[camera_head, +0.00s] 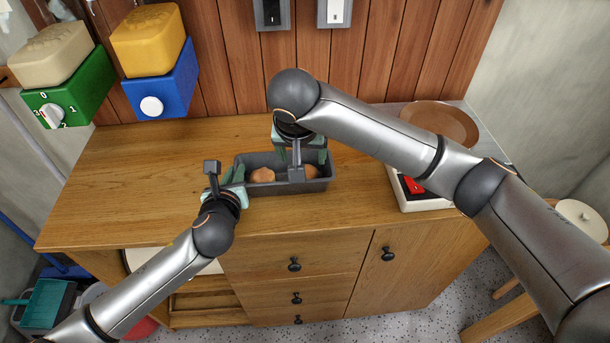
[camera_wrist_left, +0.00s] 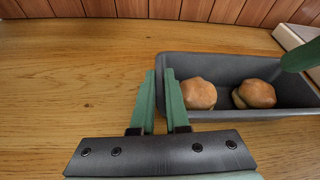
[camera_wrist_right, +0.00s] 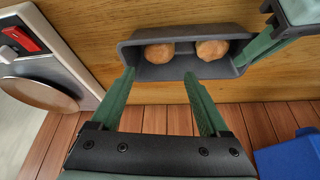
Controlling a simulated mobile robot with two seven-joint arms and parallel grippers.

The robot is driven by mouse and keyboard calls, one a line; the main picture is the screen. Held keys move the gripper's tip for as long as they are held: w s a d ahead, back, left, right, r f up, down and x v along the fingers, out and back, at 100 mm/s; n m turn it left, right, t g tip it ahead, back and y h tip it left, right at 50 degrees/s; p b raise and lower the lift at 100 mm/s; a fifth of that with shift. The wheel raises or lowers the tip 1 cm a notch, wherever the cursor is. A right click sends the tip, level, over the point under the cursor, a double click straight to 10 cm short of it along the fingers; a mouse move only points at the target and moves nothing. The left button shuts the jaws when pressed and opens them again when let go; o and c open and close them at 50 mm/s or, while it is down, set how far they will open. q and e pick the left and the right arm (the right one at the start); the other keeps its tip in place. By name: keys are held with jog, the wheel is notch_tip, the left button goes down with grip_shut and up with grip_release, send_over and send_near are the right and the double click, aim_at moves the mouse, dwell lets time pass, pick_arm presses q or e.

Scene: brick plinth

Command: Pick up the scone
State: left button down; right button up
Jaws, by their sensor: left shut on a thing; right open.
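Two round brown scones lie in a grey loaf tin (camera_head: 300,187) on the wooden cabinet top. The left scone (camera_head: 262,175) and right scone (camera_head: 312,171) show in the head view; the right one is partly hidden by my right gripper. My left gripper (camera_head: 236,173) is shut on the tin's left end wall, beside the left scone (camera_wrist_left: 199,94). My right gripper (camera_wrist_right: 160,73) is open and empty, pointing down at the tin's back long side. Its fingers are apart, with both scones beyond its tips in the right wrist view.
A white appliance (camera_head: 405,196) with a red switch and a brown plate (camera_head: 440,122) stand to the right. Blue (camera_head: 165,95) and green (camera_head: 72,95) boxes are on the wall at left. The cabinet top left of the tin is clear.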

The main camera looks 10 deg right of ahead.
jog(key=x, duration=0.5)
jog(key=shift+s+x, duration=0.1)
jog(key=shift+x, duration=1.2)
jog(key=shift+s+x, duration=0.15)
jog(key=shift+x, duration=1.2)
jog(key=shift+f, duration=0.1)
jog(key=shift+c, duration=0.3)
jog(key=c, duration=0.9)
